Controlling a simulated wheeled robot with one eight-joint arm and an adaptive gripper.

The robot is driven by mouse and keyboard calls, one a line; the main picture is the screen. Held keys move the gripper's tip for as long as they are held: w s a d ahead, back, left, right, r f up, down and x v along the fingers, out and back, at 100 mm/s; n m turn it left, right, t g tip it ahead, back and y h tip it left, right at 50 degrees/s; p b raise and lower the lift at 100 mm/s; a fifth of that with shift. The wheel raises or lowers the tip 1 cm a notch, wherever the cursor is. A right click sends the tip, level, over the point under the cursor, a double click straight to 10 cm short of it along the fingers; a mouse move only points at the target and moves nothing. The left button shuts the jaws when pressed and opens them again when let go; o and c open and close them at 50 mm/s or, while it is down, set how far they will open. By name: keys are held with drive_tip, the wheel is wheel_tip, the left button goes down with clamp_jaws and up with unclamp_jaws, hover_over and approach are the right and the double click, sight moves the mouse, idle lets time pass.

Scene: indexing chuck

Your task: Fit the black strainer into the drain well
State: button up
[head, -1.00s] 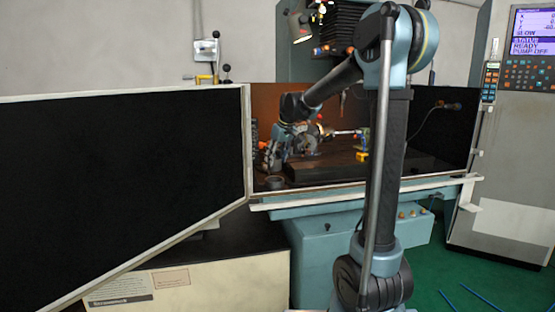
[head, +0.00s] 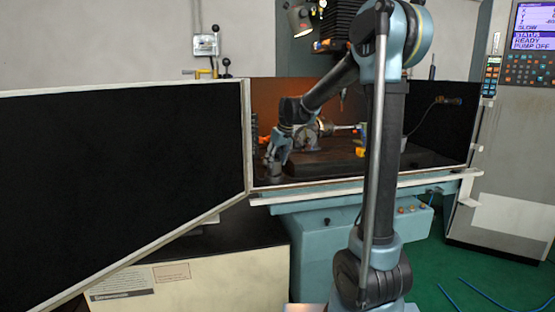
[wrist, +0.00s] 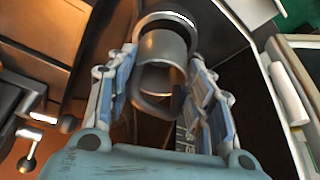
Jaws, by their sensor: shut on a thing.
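My gripper (wrist: 162,60) is shut on the strainer (wrist: 160,48), a dark grey cylinder with a thick open loop on its near side, between the two fingers in the wrist view. A wider dark round rim (wrist: 166,19), which looks like the drain well, surrounds its far end. I cannot tell how deep the strainer sits in it or whether they touch. In the head view my gripper (head: 276,155) points down over a short grey cylinder (head: 274,174), apparently the well, at the left of the machine bed. The strainer cannot be made out there.
A dark raised bed (head: 350,165) with a round metal chuck (head: 303,140) lies right of my gripper. A black panel (head: 120,190) with a pale frame stands at the left. A pale rail (head: 340,188) runs along the bed's front.

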sight(276, 166)
drive_tip(key=shift+f, duration=1.65)
drive_tip(key=o, duration=1.1)
drive_tip(key=shift+o, duration=0.2)
drive_tip(key=v, duration=1.1)
drive_tip(key=shift+d+r, duration=0.25)
drive_tip(key=shift+r, duration=0.1)
drive_tip(key=shift+s, duration=0.1)
